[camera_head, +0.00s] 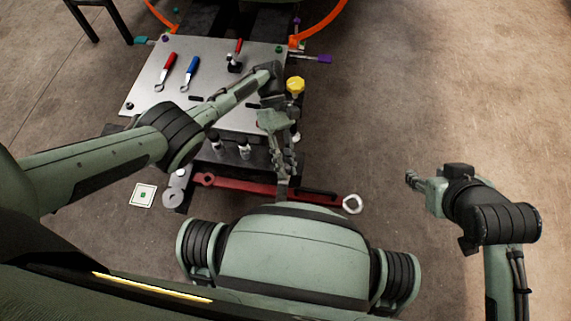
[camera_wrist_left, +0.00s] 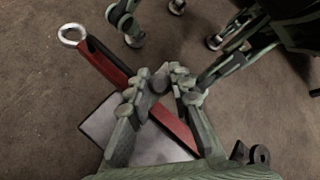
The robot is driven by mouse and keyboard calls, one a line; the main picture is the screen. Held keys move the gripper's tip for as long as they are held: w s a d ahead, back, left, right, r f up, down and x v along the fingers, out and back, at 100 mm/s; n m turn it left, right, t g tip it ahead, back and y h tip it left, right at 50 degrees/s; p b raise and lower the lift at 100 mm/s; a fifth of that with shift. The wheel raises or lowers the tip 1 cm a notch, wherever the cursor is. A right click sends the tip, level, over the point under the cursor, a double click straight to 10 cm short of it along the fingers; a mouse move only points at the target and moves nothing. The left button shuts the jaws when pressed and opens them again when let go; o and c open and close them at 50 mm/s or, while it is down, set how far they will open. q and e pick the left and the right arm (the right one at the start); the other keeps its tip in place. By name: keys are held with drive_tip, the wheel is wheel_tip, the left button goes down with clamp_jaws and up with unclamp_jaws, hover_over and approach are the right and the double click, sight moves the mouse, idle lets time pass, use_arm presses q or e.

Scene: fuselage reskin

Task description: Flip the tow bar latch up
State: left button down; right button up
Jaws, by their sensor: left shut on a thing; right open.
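The red tow bar (camera_head: 237,185) lies across the front of the platform, with a silver ring (camera_head: 352,204) at its right end. My left gripper (camera_head: 284,172) points down at the bar, right of its middle. A small grey upright piece (camera_head: 282,189), which looks like the latch, stands at its fingertips. In the left wrist view the fingers (camera_wrist_left: 160,86) are closed around a dark grey piece over the red bar (camera_wrist_left: 108,65); its exact tilt is hard to tell. My right gripper (camera_head: 413,181) is open and empty above the floor at right.
A white marker card (camera_head: 143,195) lies on the floor at left. The floor between the bar's ring and my right gripper is clear.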

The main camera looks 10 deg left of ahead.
use_arm(q)
drive_tip(key=c, duration=1.3)
unclamp_jaws()
drive_tip(key=shift+c, duration=0.2)
drive_tip(key=v, duration=0.7)
drive_tip(key=shift+w, duration=0.15)
drive_tip(key=shift+a+r, duration=0.15)
